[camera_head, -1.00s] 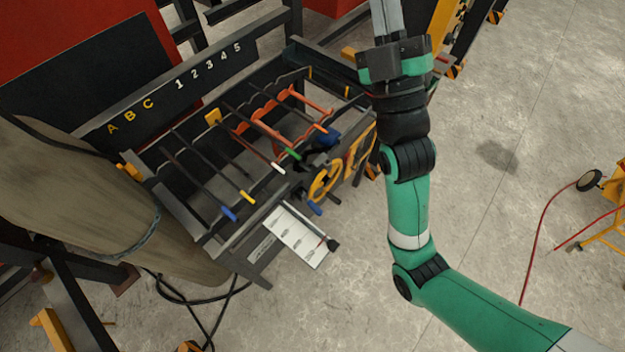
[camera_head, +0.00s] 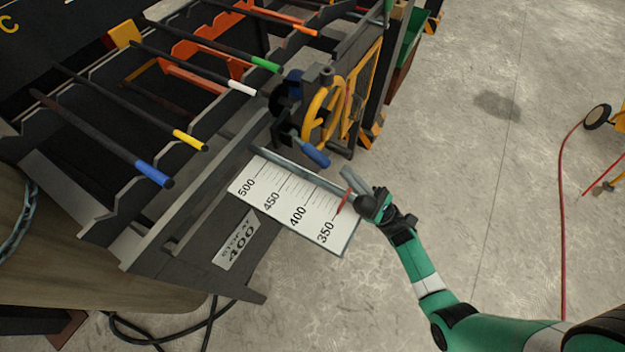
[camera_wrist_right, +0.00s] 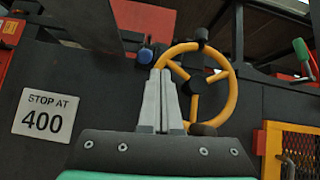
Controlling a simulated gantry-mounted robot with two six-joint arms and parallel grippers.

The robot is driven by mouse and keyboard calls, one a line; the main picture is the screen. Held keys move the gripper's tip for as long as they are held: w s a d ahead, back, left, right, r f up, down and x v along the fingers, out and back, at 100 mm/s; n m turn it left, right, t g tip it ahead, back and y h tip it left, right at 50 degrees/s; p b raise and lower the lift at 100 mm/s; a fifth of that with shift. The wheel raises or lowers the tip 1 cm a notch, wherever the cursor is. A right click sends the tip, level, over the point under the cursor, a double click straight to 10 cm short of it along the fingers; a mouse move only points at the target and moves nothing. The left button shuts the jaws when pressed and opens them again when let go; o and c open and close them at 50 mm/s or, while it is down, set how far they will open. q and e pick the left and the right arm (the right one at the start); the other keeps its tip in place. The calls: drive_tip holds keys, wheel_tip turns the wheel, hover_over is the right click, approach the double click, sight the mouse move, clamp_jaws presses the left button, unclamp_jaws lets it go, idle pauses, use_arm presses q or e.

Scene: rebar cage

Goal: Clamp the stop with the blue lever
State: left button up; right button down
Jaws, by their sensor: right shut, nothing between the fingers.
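The blue lever (camera_head: 315,153) sticks out from the frame, below the yellow handwheel (camera_head: 325,120). A blue round end, seemingly the lever's, shows left of the wheel in the wrist view (camera_wrist_right: 145,56). The stop has a black knob (camera_head: 365,205) and a red pointer (camera_head: 343,202), which sits near the 350 mark of the white scale (camera_head: 290,208). My right gripper (camera_head: 347,174) is shut and empty, beside the knob and lower right of the lever. Its fingers (camera_wrist_right: 161,74) are together and overlap the wheel in the wrist view; contact cannot be told. My left gripper is out of view.
A plate reading "STOP AT 400" (camera_wrist_right: 44,116) is on the frame's front. Bars with blue, yellow (camera_head: 190,140), white, green and orange ends lie across the rack. A yellow mesh panel (camera_head: 365,90) stands beyond the wheel.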

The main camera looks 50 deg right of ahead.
sight(321, 166)
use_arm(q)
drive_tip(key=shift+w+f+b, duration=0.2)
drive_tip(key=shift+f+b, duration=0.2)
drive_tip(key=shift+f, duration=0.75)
use_arm(e)
drive_tip(key=shift+n+g+y, duration=0.3)
drive_tip(key=shift+n+y, duration=0.4)
drive_tip(key=shift+n, duration=0.2)
drive_tip(key=f, duration=0.1)
drive_tip(key=s+a+f, duration=0.1)
drive_tip(key=f, duration=0.2)
drive_tip(key=shift+s+a+f, duration=0.15)
drive_tip(key=shift+s+f, duration=0.1)
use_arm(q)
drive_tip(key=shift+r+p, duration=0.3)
use_arm(e)
drive_tip(key=x, duration=1)
drive_tip(key=shift+h, duration=0.3)
